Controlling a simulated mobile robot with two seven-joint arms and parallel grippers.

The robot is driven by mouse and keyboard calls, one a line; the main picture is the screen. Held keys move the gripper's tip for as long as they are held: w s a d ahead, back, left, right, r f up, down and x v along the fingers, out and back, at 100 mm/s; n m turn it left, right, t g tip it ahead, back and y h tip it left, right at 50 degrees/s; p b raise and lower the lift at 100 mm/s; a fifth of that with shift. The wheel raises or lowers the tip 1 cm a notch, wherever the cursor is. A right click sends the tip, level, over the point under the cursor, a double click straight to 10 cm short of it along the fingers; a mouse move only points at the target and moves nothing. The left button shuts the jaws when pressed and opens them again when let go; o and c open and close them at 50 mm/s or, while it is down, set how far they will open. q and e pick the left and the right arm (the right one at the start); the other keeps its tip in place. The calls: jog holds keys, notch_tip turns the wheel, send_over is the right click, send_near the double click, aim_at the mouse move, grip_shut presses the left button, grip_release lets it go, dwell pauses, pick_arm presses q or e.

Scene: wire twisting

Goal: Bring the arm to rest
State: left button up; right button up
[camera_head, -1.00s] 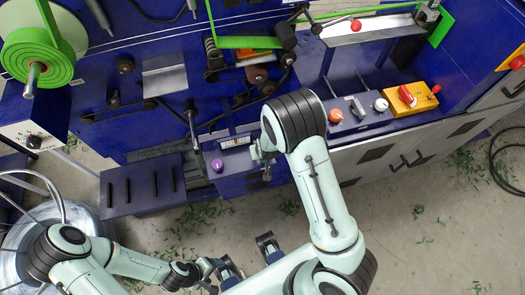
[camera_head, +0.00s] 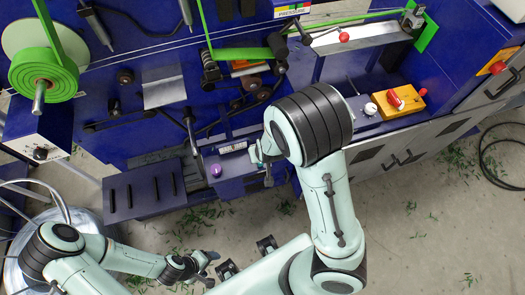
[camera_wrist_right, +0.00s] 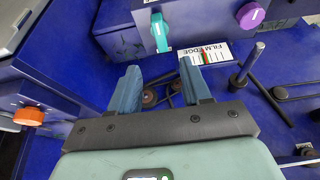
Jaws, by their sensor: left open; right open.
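My left gripper (camera_head: 207,268) is low in the head view, open and empty above the floor, in front of the machine and apart from it. My right arm (camera_head: 325,200) rises from the lower right and bends over the machine's front edge. Its hand is largely hidden behind the bulky dark-banded joint in the head view. In the right wrist view my right gripper (camera_wrist_right: 160,90) is open, its two blue-grey fingers spread with nothing held between them. Blue machine panels and a film edge label (camera_wrist_right: 208,54) lie beyond the fingertips.
The blue machine (camera_head: 150,140) spans the back, with a green tape roll (camera_head: 45,68) at left. An orange switch box (camera_head: 402,102) and a purple knob (camera_head: 215,170) are on its front. A metallic drum (camera_head: 25,250) stands lower left.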

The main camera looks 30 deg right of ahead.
dwell(0.5)
jog(key=s+f+g+y, duration=0.1)
jog(key=s+f+g, duration=0.2)
jog(key=s+f, duration=0.8)
jog(key=s+a+f+m+g+y, duration=0.1)
jog(key=s+a+f+g+y, duration=0.1)
jog(key=s+a+f, duration=0.5)
jog(key=shift+s+a+f+y, duration=0.15)
jog(key=shift+s+a+y, duration=0.65)
jog(key=shift+a+y, duration=0.1)
